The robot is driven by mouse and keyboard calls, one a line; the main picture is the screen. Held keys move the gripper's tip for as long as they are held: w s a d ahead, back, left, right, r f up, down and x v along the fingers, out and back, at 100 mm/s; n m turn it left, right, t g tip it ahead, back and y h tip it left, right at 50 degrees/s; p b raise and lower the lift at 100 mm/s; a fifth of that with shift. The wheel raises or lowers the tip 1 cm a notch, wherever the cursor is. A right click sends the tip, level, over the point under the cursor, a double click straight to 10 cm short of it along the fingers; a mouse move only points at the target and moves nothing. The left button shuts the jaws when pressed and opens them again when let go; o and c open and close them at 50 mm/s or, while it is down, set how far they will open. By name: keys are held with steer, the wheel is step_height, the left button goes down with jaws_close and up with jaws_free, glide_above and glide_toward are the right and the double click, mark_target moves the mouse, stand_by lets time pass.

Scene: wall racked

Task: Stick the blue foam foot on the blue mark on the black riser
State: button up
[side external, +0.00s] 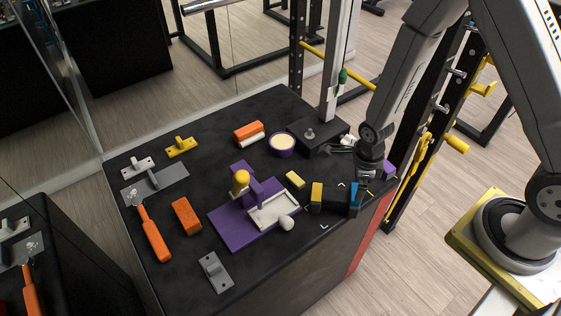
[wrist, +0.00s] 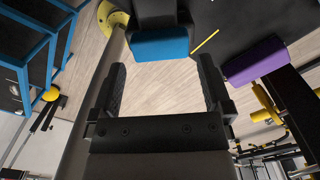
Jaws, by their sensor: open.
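The blue foam foot (wrist: 160,44) lies just beyond my fingertips in the wrist view, against the end of a black body, which looks like the black riser (wrist: 155,10). In the side view the blue foot (side external: 354,196) shows at the right end of the black riser (side external: 335,202), partly behind my fingers. Whether it is stuck there, and the blue mark itself, I cannot make out. My gripper (side external: 362,184) is above the blue foot near the table's right edge. In the wrist view my gripper (wrist: 163,66) is open, with nothing between its fingers.
A yellow block (side external: 317,191) is at the riser's left end, and another yellow block (side external: 295,180) lies nearby. A purple block (side external: 389,170) sits by the right edge. A purple fixture (side external: 235,230) stands left. A black box (side external: 318,137) with a post stands behind.

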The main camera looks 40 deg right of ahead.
steer(key=shift+r, duration=2.55)
steer(key=shift+r, duration=0.1)
step_height(320, 180, up, 12)
steer(key=s+d+n+t, duration=0.1)
steer(key=s+n+t, duration=0.1)
steer(key=n, duration=2.5)
steer(key=shift+s+d+t, duration=0.2)
steer(key=shift+d+t, duration=0.05)
steer(key=shift+t, duration=0.05)
